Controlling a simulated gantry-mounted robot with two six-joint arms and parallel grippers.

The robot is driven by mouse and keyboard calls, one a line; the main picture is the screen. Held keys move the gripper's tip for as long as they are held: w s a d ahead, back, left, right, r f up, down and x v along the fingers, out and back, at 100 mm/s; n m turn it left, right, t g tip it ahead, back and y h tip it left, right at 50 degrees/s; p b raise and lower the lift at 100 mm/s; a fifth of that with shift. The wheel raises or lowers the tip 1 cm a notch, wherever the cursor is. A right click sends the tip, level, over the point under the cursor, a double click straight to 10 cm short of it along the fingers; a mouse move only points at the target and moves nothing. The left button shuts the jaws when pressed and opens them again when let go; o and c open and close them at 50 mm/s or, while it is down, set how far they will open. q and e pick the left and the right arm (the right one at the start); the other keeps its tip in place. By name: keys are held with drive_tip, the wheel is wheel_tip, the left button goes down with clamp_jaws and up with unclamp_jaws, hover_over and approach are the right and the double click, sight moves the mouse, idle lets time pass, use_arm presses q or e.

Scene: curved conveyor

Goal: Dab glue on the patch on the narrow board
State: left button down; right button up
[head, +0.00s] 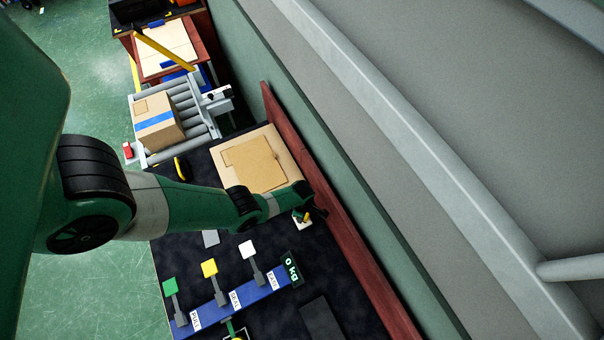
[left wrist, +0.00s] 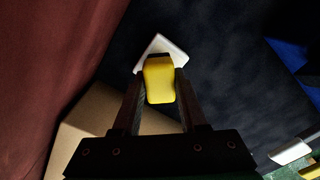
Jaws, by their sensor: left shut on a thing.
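My left gripper (head: 310,214) reaches over the dark table beside the light brown box. In the left wrist view the left gripper (left wrist: 160,80) is shut on a yellow block-like thing (left wrist: 160,82). A small white square piece (left wrist: 160,48) shows just beyond it; I cannot tell whether they touch. In the head view the white piece (head: 301,224) is partly hidden by the gripper. The light brown box (head: 285,150) has a rectangular brown patch (head: 253,163) on top. I cannot make out which surface is the narrow board.
A blue bar (head: 232,304) with labels, green, yellow and white paddles and a "0 kg" display (head: 291,268) stands in front. A red-brown wall (head: 345,240) runs along the right. A taped carton (head: 155,120) sits on the roller conveyor (head: 198,118).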

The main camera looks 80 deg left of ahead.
use_arm(q)
drive_tip(key=shift+f+b, duration=0.6)
idle(1.2)
wheel_tip(320, 180, up, 7)
drive_tip(key=p, duration=0.7)
drive_tip(key=shift+r, duration=0.15)
